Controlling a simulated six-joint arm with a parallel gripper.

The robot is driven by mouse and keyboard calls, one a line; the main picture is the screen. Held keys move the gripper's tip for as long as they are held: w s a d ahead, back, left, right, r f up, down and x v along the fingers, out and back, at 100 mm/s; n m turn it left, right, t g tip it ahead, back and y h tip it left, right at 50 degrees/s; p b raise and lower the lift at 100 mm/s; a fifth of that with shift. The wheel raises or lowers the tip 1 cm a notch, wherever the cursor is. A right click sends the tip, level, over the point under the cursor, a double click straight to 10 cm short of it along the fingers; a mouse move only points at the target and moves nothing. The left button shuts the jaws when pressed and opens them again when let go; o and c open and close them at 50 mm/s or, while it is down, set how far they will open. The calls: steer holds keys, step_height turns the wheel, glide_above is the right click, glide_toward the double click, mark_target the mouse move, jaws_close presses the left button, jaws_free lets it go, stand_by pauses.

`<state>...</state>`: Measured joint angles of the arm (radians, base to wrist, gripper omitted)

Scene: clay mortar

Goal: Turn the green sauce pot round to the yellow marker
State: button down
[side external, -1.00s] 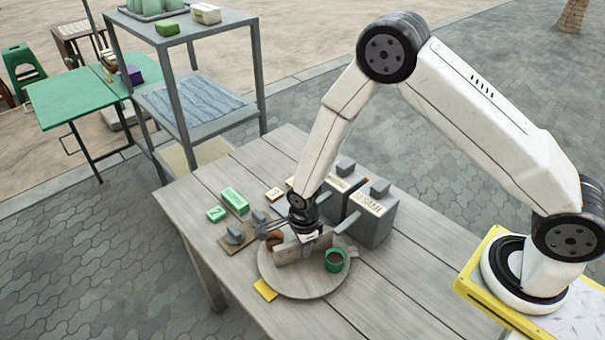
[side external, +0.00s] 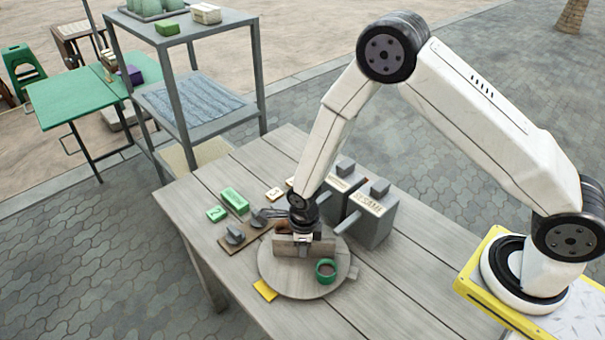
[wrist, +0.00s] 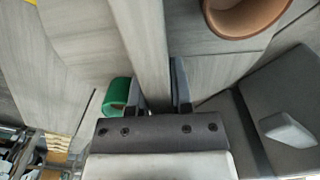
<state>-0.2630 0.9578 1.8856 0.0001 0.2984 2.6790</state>
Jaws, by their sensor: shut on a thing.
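The green sauce pot (side external: 326,271) stands on the round grey turntable (side external: 283,285), on its front right part in the side view, in front of the upright divider board (side external: 290,248). The yellow marker (side external: 264,290) lies on the table at the turntable's front left edge, apart from the pot. My gripper (side external: 303,237) is shut on the divider board, which runs between its fingers in the wrist view (wrist: 157,80). There the green pot (wrist: 117,92) is just left of the fingers. A brown pot (wrist: 245,14) is on the board's other side.
Grey boxes with lids (side external: 372,215), one labelled SESAME, stand close behind the turntable. A small board with grey knobs (side external: 236,235) and green blocks (side external: 234,200) lie to the left. The table front right is clear.

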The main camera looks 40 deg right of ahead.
steer(key=shift+m, duration=1.7)
steer(key=c, duration=0.5)
jaws_free()
steer(key=shift+r, duration=0.2)
steer(key=shift+r, duration=3.75)
